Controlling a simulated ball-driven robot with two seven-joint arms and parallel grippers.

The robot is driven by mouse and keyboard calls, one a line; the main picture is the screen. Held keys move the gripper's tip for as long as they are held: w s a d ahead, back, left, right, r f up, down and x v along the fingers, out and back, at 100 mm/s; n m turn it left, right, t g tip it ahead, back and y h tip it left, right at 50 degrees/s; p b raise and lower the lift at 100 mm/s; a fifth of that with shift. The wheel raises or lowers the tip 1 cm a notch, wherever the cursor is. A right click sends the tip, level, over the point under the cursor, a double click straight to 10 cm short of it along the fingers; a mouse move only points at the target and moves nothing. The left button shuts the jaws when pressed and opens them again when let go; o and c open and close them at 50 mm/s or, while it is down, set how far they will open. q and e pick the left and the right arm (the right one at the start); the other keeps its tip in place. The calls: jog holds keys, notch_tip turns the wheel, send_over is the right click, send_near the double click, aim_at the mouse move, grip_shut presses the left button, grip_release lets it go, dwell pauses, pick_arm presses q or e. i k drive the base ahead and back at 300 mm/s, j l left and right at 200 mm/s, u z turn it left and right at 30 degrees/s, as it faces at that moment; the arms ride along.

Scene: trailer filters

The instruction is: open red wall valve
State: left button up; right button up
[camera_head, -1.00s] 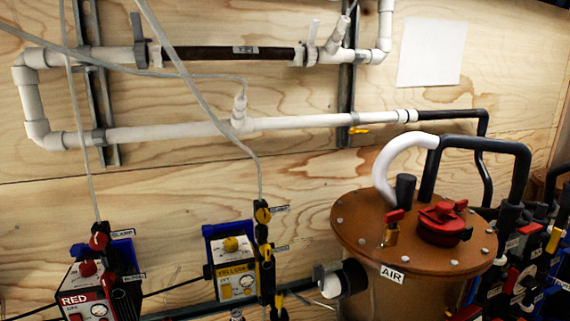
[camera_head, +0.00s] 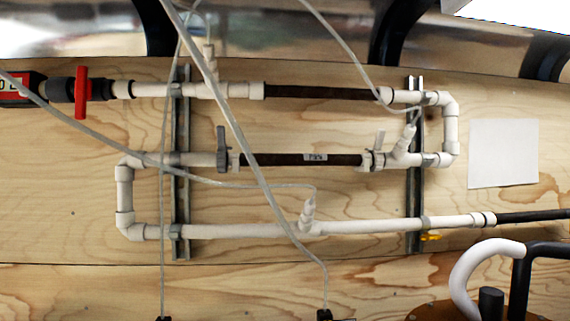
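The red wall valve (camera_head: 81,92) is at the upper left of the head view, on the top pipe run. Its red handle stands upright, across the line of the pipe. A dark fitting joins it on the left to a red and black part (camera_head: 22,90) cut off by the picture's edge. On its right a black coupling leads into white pipe (camera_head: 150,90). Neither of my grippers shows in this view.
White and dark pipes zigzag over the plywood wall (camera_head: 90,220) on metal struts (camera_head: 181,210). Clear hoses (camera_head: 240,145) hang in front. A brown tank (camera_head: 425,312) with a bent white pipe (camera_head: 470,275) stands at lower right.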

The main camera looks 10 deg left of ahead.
aim_at(84, 86)
jog(key=u, duration=1.55)
